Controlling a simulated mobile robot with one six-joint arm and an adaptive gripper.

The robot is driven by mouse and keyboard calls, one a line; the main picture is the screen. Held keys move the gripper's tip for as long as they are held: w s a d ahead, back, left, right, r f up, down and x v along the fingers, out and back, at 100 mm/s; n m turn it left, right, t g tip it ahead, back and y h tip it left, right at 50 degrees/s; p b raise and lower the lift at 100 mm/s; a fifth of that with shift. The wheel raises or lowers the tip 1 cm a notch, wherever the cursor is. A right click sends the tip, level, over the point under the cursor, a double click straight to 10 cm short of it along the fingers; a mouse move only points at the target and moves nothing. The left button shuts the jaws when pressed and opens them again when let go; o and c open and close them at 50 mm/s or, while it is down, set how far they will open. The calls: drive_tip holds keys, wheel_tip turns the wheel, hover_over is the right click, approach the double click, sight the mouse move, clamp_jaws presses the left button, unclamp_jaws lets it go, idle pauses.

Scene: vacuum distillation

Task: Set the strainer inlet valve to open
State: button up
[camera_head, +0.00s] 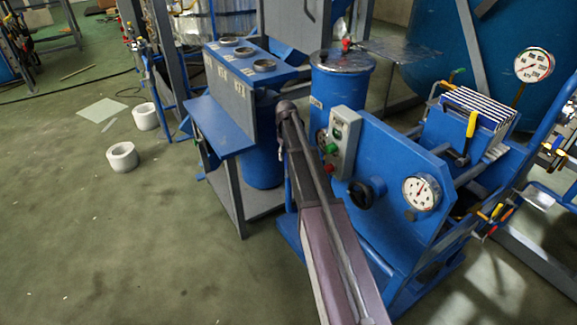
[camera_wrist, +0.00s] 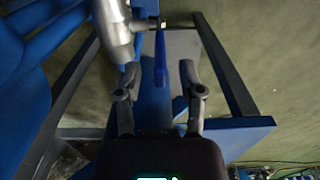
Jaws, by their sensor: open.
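In the wrist view, a narrow blue valve lever (camera_wrist: 160,58) is seen nearly edge-on, joined to a silver fitting at its top. I take it as the strainer inlet valve's handle; no label shows. A shiny grey metal pipe body (camera_wrist: 117,28) is beside it at the upper left. My gripper (camera_wrist: 159,72) is open, one finger on each side of the lever, with visible gaps between. In the head view my arm slants up to the gap between the blue stand and the blue control panel; my gripper and the lever are hidden there.
A blue stand (camera_head: 232,105) with round openings is left of my arm. On the right are the blue panel (camera_head: 385,150) with a button box (camera_head: 343,140) and gauge (camera_head: 421,192). White rings (camera_head: 122,157) lie on the floor at left, which is mostly clear.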

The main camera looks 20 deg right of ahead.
sight(286, 167)
drive_tip(key=shift+f+b, duration=1.4)
drive_tip(key=shift+f, duration=0.35)
clamp_jaws()
